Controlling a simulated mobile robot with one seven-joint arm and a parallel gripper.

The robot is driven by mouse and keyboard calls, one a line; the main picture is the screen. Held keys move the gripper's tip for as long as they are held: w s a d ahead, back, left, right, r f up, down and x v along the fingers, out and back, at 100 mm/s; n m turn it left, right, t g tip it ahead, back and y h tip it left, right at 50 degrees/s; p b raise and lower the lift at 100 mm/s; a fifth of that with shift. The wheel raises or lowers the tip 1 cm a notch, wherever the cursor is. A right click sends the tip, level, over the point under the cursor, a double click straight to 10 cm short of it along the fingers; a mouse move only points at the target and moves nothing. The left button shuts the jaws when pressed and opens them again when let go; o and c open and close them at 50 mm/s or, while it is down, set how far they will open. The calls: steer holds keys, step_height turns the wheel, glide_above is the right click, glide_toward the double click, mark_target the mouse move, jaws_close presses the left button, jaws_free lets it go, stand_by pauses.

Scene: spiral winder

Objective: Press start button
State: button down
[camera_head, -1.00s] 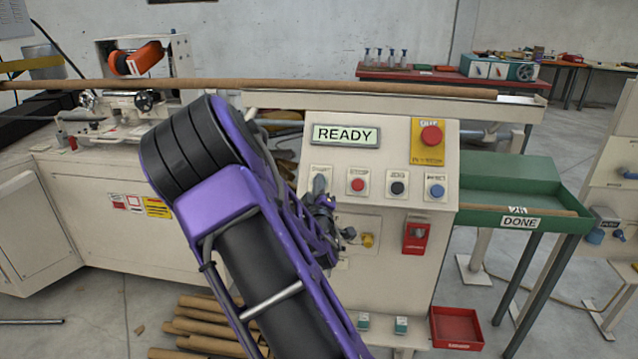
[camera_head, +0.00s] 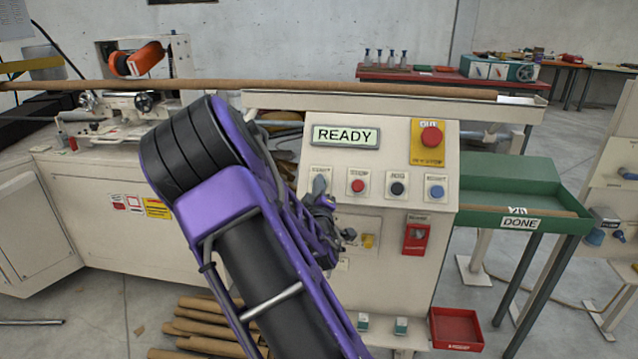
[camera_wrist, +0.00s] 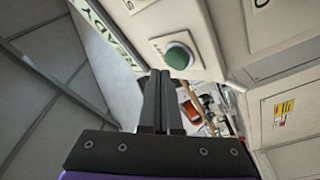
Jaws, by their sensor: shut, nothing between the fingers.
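The green start button (camera_wrist: 179,57) shows in the wrist view, round in a grey collar on a pale plate. My gripper (camera_wrist: 160,73) is shut and empty. In that view its fingertips lie just below and left of the button's green face; I cannot tell whether they touch it. In the head view my gripper (camera_head: 319,184) is in front of the left end of the panel's button row and hides the green button. The control panel (camera_head: 375,163) has a display (camera_head: 345,136) reading READY.
Right of the gripper are a red button (camera_head: 358,186), a black button (camera_head: 397,188) and a blue button (camera_head: 437,191). A red emergency stop (camera_head: 431,137) sits on a yellow plate above. A yellow knob (camera_head: 368,240) and a red box (camera_head: 416,237) are lower down.

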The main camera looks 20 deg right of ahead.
steer(key=shift+f, duration=0.1)
stand_by(0.7)
steer(key=shift+w+d+f, duration=0.2)
steer(key=shift+w, duration=0.05)
steer(key=shift+w+d+f, duration=0.15)
steer(key=shift+w+f, duration=0.1)
steer(key=shift+w, duration=0.05)
stand_by(0.8)
steer(key=shift+s, duration=0.1)
steer(key=shift+s+a+r+p, duration=0.35)
steer(key=shift+s+r, duration=0.1)
steer(key=shift+r, duration=0.1)
stand_by(0.4)
steer(key=s+a+r+p, duration=0.2)
steer(key=s+r, duration=0.1)
steer(key=shift+s+r, duration=0.1)
stand_by(0.9)
